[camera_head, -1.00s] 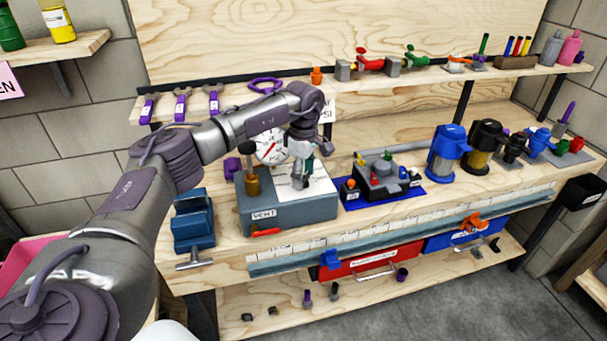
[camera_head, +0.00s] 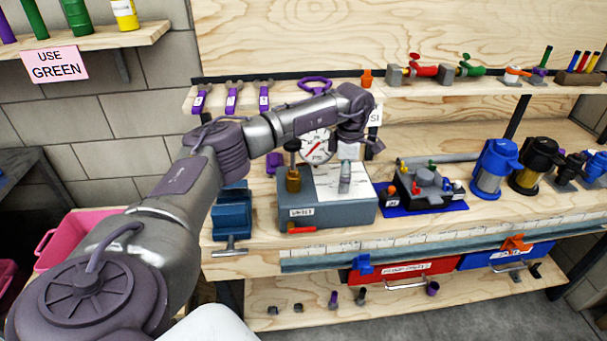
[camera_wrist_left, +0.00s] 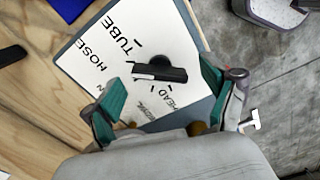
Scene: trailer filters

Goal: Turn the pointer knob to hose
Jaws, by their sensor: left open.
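A grey box (camera_head: 300,214) on the bench carries a white label plate (camera_head: 322,183). The plate also shows in the left wrist view (camera_wrist_left: 92,62), with the words HOSE, TUBE and HEAD readable. The black pointer knob (camera_wrist_left: 160,73) lies across the plate, below TUBE and above HEAD; I cannot tell which end is its pointer. My left gripper (camera_wrist_left: 160,88) is open, its teal fingers apart on either side of the knob, and it appears empty. In the head view it hangs above the box, its fingertips unclear. My right gripper is not in view.
A dial gauge (camera_head: 317,146) and a brass fitting (camera_head: 293,179) stand at the box's back and left. A blue vise (camera_head: 232,212) is to its left. A grey device on a blue mat (camera_head: 398,210) and blue canister (camera_head: 495,168) stand to its right.

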